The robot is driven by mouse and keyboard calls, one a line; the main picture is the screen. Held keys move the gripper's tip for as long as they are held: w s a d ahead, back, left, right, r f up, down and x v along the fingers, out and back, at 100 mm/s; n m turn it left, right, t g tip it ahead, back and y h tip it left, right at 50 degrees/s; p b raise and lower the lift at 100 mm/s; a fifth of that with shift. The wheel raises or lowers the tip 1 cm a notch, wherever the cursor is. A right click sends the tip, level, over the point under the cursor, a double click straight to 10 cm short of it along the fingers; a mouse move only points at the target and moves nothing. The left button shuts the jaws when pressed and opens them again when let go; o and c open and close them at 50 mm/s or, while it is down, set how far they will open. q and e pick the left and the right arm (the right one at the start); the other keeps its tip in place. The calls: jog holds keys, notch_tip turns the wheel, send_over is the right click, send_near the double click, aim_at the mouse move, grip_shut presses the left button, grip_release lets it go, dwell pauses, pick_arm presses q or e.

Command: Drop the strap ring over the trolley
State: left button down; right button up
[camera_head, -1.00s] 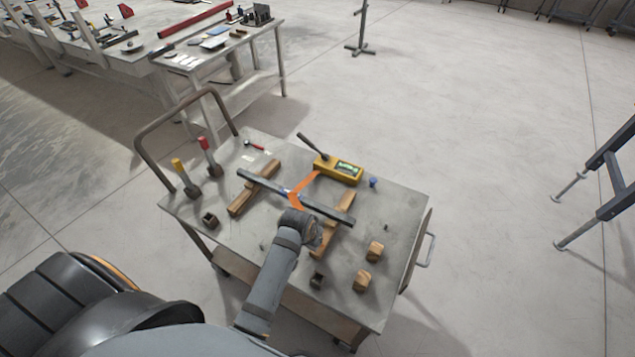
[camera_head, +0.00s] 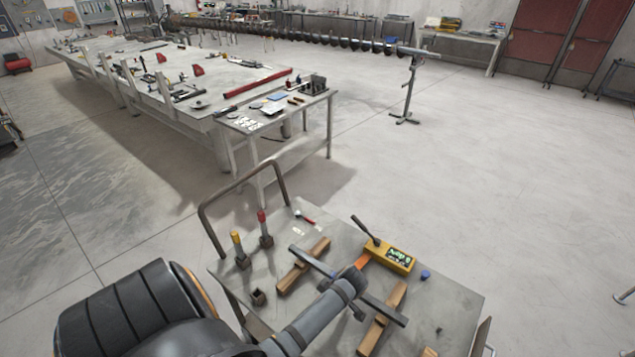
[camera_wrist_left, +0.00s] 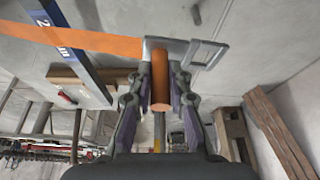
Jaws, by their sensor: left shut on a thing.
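The trolley (camera_head: 452,300) has a grey flat top and a bent tube handle at its left. A dark bar (camera_head: 312,262) lies across two wooden blocks on it. An orange strap (camera_head: 363,260) shows just beyond my left gripper (camera_head: 352,288), which is over the bar. The left fingers (camera_wrist_left: 160,90) are shut on an orange rounded part of the strap piece. The strap ring's full shape is hidden. My right gripper is out of view.
On the trolley are a yellow device (camera_head: 390,257), wooden blocks (camera_head: 303,265), a red-topped post (camera_head: 265,230), a yellow-topped post (camera_head: 240,250) and a small blue item (camera_head: 425,275). A long cluttered table (camera_head: 205,120) stands behind left.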

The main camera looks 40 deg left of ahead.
pick_arm(q)
jog(key=shift+s+a+r+n, duration=0.15)
jog(key=shift+a+r+n, duration=0.2)
jog(key=shift+n, duration=0.25)
jog(key=shift+s+g, duration=0.1)
jog(key=shift+g, duration=0.2)
jog(key=shift+d, duration=0.1)
jog(key=shift+d+r+p, duration=0.1)
jog(key=shift+r+p, duration=0.05)
jog(key=shift+p, duration=0.35)
notch_tip(320, 180, down, 4)
jog(key=b, duration=0.3)
jog(key=shift+f, duration=0.2)
jog(key=shift+f+b, duration=0.65)
jog(key=shift+f, duration=0.25)
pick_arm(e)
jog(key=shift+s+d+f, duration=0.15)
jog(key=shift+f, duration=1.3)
pick_arm(q)
jog(key=shift+r, duration=0.1)
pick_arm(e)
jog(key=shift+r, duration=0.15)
pick_arm(q)
jog(key=shift+p, duration=0.3)
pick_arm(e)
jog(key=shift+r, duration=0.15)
